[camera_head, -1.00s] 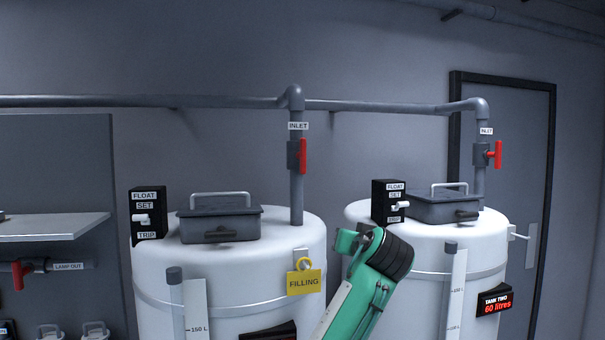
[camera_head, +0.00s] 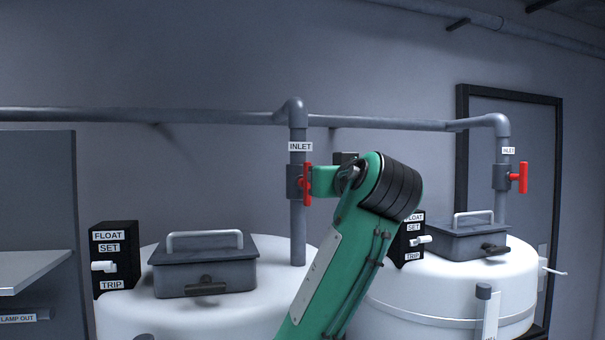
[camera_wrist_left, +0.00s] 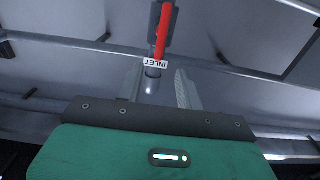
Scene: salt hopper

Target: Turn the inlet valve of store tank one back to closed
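The red handle (camera_head: 306,184) of the left tank's inlet valve stands upright beside its vertical pipe (camera_head: 298,230), under an INLET label (camera_head: 300,146). In the left wrist view the red handle (camera_wrist_left: 163,32) lies ahead of my left gripper (camera_wrist_left: 159,70), roughly in line with the gap between its fingers. The fingers are spread apart and nothing is seen clamped. In the head view the green left hand (camera_head: 321,181) is right at the handle's right side. Its fingertips are hidden there, so contact cannot be told. My right gripper is in neither view.
The left tank (camera_head: 125,318) carries a dark lidded box (camera_head: 205,268) and a float switch box (camera_head: 115,260). The right tank (camera_head: 420,285) has its own red inlet handle (camera_head: 523,177). A horizontal pipe (camera_head: 180,115) runs along the wall above. A shelf (camera_head: 35,270) is at left.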

